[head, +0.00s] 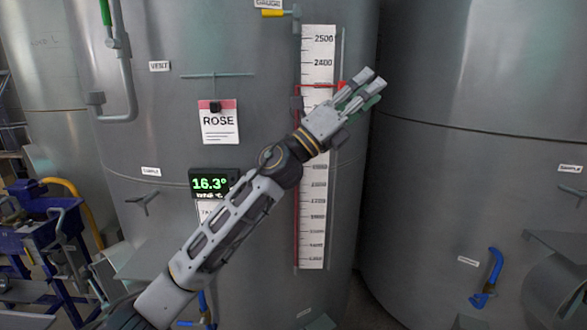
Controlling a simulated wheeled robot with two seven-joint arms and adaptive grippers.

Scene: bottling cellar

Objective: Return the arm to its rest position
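My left arm reaches up from the bottom left across the front of the middle steel tank (270,110). My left gripper (374,80) is in front of the tank's right edge, pointing up and right. Its two fingers stand a little apart with a narrow gap, and I see nothing held between them. A small green piece shows just below the fingers; I cannot tell whether it touches them. My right gripper is not in view.
Behind my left wrist are a white level scale (317,225) and a red marker (340,86). A green temperature display (209,183) is left of my forearm, below a ROSE sign (219,121). Another tank (480,160) stands right. Blue equipment (40,240) is lower left.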

